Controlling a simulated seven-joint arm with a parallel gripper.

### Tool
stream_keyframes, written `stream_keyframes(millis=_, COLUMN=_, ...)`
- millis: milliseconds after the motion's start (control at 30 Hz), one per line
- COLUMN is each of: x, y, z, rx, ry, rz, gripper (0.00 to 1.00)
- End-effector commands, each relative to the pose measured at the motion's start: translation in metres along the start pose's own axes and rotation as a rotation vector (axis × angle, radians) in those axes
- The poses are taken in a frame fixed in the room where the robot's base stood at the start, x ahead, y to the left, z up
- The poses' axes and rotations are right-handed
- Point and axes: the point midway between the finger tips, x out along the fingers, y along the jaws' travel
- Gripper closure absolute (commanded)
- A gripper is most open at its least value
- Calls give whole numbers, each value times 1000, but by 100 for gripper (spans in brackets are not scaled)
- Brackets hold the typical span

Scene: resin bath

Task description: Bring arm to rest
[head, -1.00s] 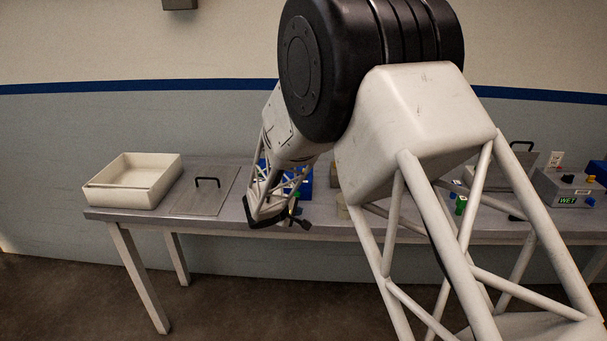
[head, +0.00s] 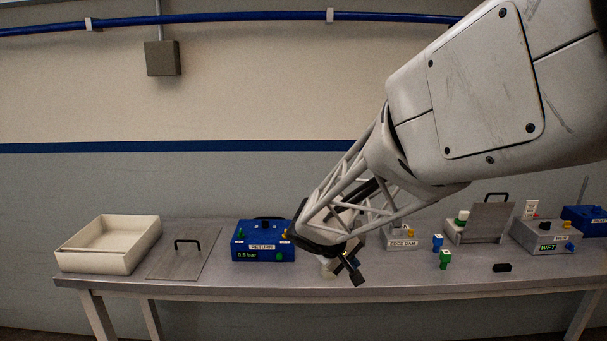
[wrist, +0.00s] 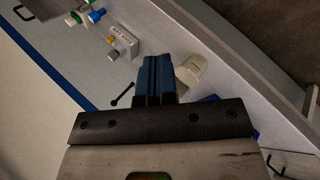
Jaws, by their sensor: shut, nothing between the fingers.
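My gripper (head: 353,272) hangs over the front part of the grey bench (head: 200,288), near its middle, with my arm reaching in from the upper right. In the wrist view its blue fingers (wrist: 157,72) are together with nothing between them. A cream cup (wrist: 190,72) stands beside the fingers in the wrist view; in the head view it is mostly hidden behind my gripper.
A blue box (head: 264,241) stands left of my gripper, a flat lid (head: 180,262) and a white tub (head: 100,257) farther left. To the right are a labelled grey box (head: 402,240), blue and green pieces (head: 446,260), an open-lidded box (head: 487,222) and the WET box (head: 546,238).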

Motion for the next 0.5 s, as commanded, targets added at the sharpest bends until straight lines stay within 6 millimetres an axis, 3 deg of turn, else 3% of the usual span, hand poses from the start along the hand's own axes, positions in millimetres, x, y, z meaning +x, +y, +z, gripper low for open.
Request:
stream_keyframes(millis=167, x=-21, y=18, z=57, rx=97, ry=-35, rz=-83, gripper=100)
stream_keyframes(millis=500, x=-58, y=24, z=158, rx=271, ry=-70, rz=-253, gripper=100)
